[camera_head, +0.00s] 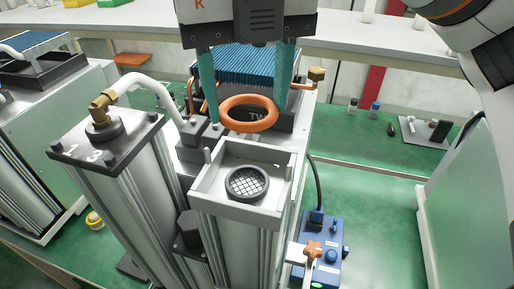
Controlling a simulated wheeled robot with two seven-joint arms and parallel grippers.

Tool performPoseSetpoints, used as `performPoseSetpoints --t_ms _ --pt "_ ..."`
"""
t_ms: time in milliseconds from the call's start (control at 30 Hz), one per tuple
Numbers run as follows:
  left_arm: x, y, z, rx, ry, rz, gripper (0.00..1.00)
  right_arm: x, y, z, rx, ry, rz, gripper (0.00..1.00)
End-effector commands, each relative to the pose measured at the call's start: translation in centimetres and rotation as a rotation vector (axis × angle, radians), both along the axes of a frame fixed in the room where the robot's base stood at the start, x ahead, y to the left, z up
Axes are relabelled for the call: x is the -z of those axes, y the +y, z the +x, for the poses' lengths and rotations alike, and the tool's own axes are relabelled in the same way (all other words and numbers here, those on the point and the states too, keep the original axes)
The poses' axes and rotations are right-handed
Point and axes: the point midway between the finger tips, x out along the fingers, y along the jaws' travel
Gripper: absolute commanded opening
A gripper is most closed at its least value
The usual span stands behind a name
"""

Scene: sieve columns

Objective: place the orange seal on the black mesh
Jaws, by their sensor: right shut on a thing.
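The orange seal (226,113) is a ring held between the two teal fingers of my right gripper (247,108). The gripper, marked R, comes down from the top and is shut on the seal. The seal hangs above and behind the square grey tray, clear of the mesh. The black mesh (247,183) is a round disc with a dark rim and lies in the tray (240,211) on top of the column. Nothing covers the mesh. My left gripper is not in view.
A blue ribbed block (245,64) with copper pipes stands behind the seal. A column with a black top plate (98,150) and white hose stands to the left. A blue box with an orange knob (319,250) sits at lower right. Green floor lies right of the columns.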

Motion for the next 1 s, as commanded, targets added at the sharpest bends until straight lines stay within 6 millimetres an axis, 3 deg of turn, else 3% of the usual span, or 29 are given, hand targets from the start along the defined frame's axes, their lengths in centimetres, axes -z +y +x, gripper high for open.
performPoseSetpoints --t_ms 200,400,633,1000 --pt "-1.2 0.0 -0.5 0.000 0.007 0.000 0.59 3.9 -0.1 -0.1 -0.003 0.003 -0.002 0.37" --pt "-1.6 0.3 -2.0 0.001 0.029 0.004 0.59 5.7 0.0 0.0 0.000 0.000 -0.001 0.37" --pt "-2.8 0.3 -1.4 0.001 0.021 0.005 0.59 8.6 0.0 -0.1 -0.001 0.003 -0.001 0.37" --pt "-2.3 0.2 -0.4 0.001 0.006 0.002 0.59 9.5 0.0 -0.1 -0.001 -0.001 0.000 0.37"
